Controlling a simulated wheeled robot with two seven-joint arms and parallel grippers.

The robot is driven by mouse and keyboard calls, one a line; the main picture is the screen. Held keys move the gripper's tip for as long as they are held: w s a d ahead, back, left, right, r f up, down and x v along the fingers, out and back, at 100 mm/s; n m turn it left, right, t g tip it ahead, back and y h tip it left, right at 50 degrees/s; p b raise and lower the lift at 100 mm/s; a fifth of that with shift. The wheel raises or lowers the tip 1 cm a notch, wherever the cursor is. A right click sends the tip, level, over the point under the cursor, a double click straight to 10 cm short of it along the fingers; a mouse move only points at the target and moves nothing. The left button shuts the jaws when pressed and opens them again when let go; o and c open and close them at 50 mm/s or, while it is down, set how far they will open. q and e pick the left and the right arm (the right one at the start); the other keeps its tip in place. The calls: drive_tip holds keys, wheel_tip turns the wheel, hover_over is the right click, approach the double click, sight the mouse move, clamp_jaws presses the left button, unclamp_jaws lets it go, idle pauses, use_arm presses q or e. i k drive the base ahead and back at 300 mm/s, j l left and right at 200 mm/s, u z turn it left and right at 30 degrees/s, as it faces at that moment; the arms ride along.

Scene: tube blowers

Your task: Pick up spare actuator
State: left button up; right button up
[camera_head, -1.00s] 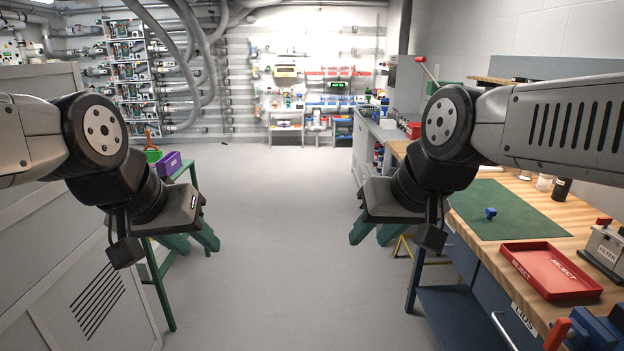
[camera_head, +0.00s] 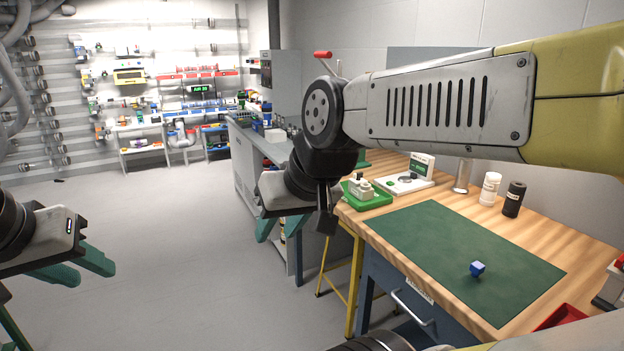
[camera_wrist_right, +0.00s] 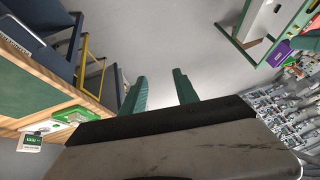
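A small blue part (camera_head: 477,268) lies on the green mat (camera_head: 420,240) on the wooden bench. A pale device (camera_head: 360,187) sits in a green tray (camera_head: 376,203) at the bench's far end. I cannot tell which of these, if either, is the spare actuator. My right gripper (camera_head: 280,229) hangs left of the bench, away from both. Its two teal fingers are apart and empty in the right wrist view (camera_wrist_right: 160,90). My left gripper (camera_head: 78,268) is over the floor at the far left, its teal fingers apart with nothing between them.
A white unit with a small display (camera_head: 407,180), a metal cylinder (camera_head: 462,176), a white bottle (camera_head: 490,189) and a black bottle (camera_head: 514,199) stand along the bench's back. A red tray (camera_head: 560,317) shows at its near edge. The floor (camera_head: 190,240) on the left is clear.

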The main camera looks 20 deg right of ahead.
sight(361, 190)
drive_tip(key=i+l+z, duration=0.15)
drive_tip(key=i, duration=0.35)
drive_tip(key=i+l+z, duration=0.15)
drive_tip(key=i, duration=0.3)
drive_tip(key=i+l+z, duration=0.2)
drive_tip(key=i+l, duration=0.25)
drive_tip(key=l, duration=0.15)
